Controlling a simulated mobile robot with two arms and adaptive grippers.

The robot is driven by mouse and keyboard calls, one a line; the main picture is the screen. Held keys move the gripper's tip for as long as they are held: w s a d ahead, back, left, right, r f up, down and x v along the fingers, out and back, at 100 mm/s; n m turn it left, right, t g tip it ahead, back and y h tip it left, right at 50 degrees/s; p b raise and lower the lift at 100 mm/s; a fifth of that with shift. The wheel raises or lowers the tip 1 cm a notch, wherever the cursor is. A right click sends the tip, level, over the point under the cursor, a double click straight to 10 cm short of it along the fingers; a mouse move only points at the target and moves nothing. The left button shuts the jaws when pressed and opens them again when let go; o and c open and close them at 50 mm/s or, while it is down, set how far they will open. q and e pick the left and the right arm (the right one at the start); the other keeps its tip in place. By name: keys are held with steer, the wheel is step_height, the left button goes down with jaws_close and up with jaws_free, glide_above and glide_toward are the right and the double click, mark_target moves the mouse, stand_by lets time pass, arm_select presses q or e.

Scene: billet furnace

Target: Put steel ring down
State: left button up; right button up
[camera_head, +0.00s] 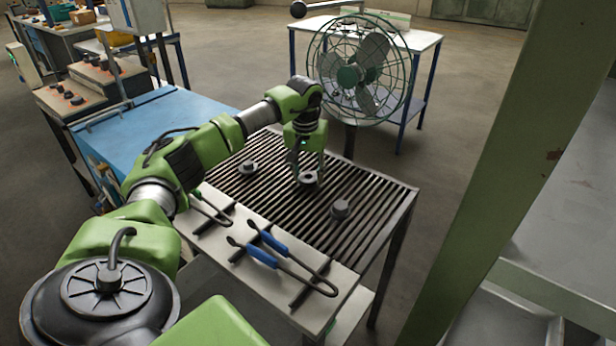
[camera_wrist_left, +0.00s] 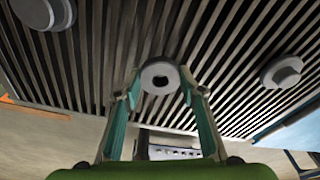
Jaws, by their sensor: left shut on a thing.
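The steel ring (camera_head: 308,181) is a small grey ring with a dark hole. It is at the fingertips of my left gripper (camera_head: 306,172), over the slatted grate table (camera_head: 270,197). In the left wrist view the ring (camera_wrist_left: 149,76) sits between the two teal fingers of my left gripper (camera_wrist_left: 160,90), which is shut on it. The ring looks level and very close to the slats. I cannot tell whether it touches them. My right gripper is not in view.
A flanged part (camera_head: 248,168) and a stepped round part (camera_head: 340,209) stand on the grate. Blue-handled tongs (camera_head: 262,255) lie along its front ledge. A fan (camera_head: 360,75) stands behind, and a green post (camera_head: 500,150) rises at right. Bare slats surround the ring.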

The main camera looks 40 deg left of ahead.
mark_target(307, 182)
arm_select(q)
steer(key=o, duration=1.4)
steer(key=shift+f, duration=0.1)
steer(key=r, duration=0.4)
steer(key=s+r, duration=0.1)
steer(key=r, duration=0.3)
steer(key=d+r, duration=0.1)
steer(key=r, duration=0.3)
steer(key=shift+s+r+b, duration=0.1)
steer(key=shift+s+b, duration=0.25)
